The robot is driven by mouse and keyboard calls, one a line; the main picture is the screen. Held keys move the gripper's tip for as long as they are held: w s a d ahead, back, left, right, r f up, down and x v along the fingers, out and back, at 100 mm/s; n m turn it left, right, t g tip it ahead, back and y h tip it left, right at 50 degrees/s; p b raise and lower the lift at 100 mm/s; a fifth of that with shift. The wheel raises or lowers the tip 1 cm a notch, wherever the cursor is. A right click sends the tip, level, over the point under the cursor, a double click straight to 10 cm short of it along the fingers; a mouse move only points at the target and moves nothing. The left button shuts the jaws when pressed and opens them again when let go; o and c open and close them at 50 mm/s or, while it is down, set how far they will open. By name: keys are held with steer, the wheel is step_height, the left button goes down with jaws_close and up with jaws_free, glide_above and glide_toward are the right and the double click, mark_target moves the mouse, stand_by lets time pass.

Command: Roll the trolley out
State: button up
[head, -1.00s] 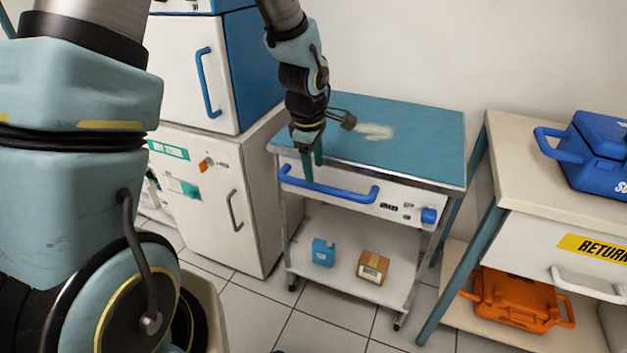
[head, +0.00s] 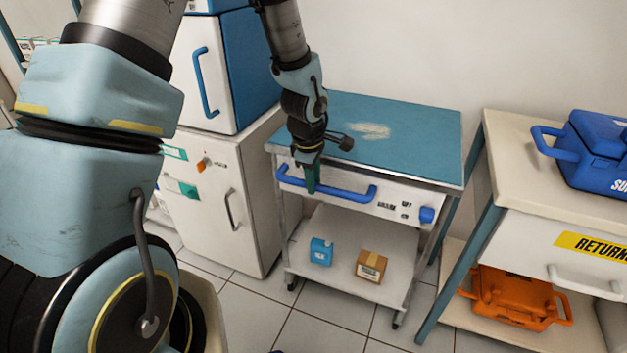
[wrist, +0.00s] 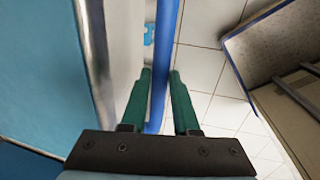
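The trolley (head: 425,118) has a teal top, a white front panel and a lower shelf, and stands on castors against the wall. A blue handle bar (head: 345,194) runs along its front. My gripper (head: 310,186) points down at the left part of this bar. In the wrist view, the blue bar (wrist: 165,60) passes between the two green fingers of my gripper (wrist: 160,85). The fingers stand apart, one on each side of the bar. A narrow gap shows on the right side; whether the left finger touches the bar is hard to tell.
A white cabinet (head: 215,190) stands close at left. A table (head: 505,200) at right holds a blue case (head: 595,150). Tiled floor (head: 320,330) in front is clear.

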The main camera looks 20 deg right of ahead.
jaws_close()
stand_by(0.9)
